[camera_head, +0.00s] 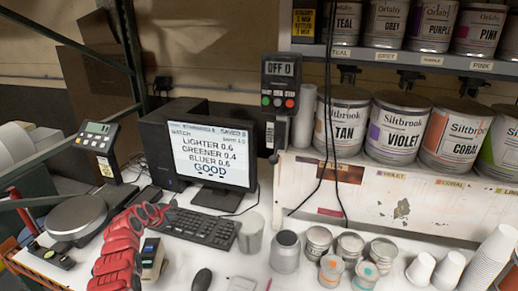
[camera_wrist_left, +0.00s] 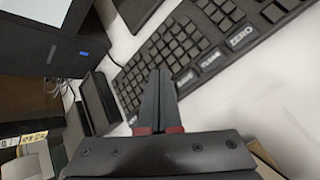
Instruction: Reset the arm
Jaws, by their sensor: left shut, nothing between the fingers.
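My left arm is red and comes in from the lower left in the head view. Its gripper (camera_head: 166,207) is at the left end of the black keyboard (camera_head: 205,229). In the left wrist view the two dark fingers (camera_wrist_left: 159,88) are together and empty, in front of the keyboard (camera_wrist_left: 190,45). I cannot tell whether they touch it. My right gripper is not in view.
A monitor (camera_head: 210,153) stands behind the keyboard. A scale (camera_head: 77,214) is at the left. Metal cups (camera_head: 285,252), small tins (camera_head: 318,242) and white paper cups (camera_head: 449,268) stand at the right. Paint cans (camera_head: 398,128) fill the rack behind.

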